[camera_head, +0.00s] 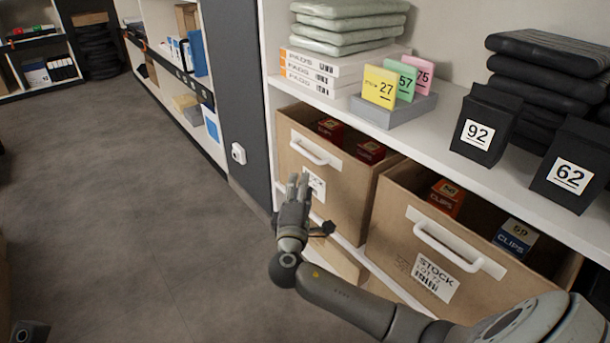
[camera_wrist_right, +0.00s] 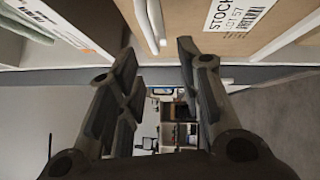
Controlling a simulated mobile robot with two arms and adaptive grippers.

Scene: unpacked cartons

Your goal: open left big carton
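The left big carton (camera_head: 345,185) is a brown box on the lower shelf, with a white bar handle (camera_head: 315,152) and a label on its front. Small red boxes show inside its top. My right gripper (camera_head: 298,181) is in front of this carton, below its handle, and hides part of the label. In the right wrist view my right gripper (camera_wrist_right: 157,55) has its fingers wide apart with nothing between them. The white handle (camera_wrist_right: 152,25) shows just beyond the fingertips there, apart from them. A dark part at the head view's lower left corner may be my left gripper; its fingers are not clear.
A second big carton (camera_head: 465,225) with a white handle stands to the right, holding small boxes. The upper shelf (camera_head: 445,120) carries folders, number cards and black boxes numbered 92 and 62. A dark post (camera_head: 235,80) stands left. Grey floor (camera_head: 110,200) at the left is clear.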

